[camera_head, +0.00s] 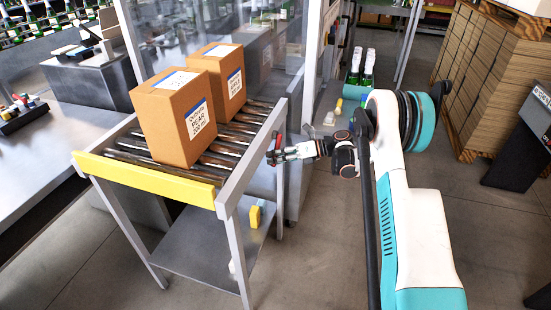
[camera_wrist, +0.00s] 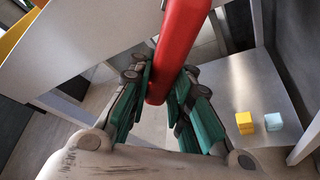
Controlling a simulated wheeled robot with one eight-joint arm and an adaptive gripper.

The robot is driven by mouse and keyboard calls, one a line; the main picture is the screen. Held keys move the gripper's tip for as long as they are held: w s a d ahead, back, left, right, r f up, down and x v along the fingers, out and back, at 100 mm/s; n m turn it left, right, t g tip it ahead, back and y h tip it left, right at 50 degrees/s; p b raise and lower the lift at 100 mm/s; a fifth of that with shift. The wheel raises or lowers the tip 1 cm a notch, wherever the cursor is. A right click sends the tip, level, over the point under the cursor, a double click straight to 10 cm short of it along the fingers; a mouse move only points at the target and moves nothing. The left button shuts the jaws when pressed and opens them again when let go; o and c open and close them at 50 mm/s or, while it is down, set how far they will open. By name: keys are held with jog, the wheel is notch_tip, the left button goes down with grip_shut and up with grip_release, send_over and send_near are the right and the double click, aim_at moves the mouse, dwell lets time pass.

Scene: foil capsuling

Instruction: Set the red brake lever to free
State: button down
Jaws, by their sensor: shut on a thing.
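The red brake lever (camera_wrist: 178,50) runs down from the top middle of the wrist view, its lower end between the fingers of my gripper (camera_wrist: 160,95). The green-padded fingers are shut on it, one on each side. In the head view my gripper (camera_head: 277,154) is at the right side rail of the roller conveyor (camera_head: 190,165). The lever shows there only as a small red bit, mostly hidden by the gripper. The lever's pivot and any markings are out of sight.
Two cardboard boxes (camera_head: 176,122) stand on the rollers, behind a yellow end bar (camera_head: 145,180). A lower shelf (camera_wrist: 235,75) holds a yellow block (camera_wrist: 244,123) and a light blue block (camera_wrist: 273,121).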

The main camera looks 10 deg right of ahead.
jog(key=c, duration=1.4)
grip_release()
jog(key=shift+c, duration=0.2)
jog(key=shift+d, duration=0.1)
jog(key=v, duration=0.7)
jog(key=shift+d, duration=0.4)
jog(key=shift+s+r, duration=0.1)
jog(key=shift+c, duration=0.2)
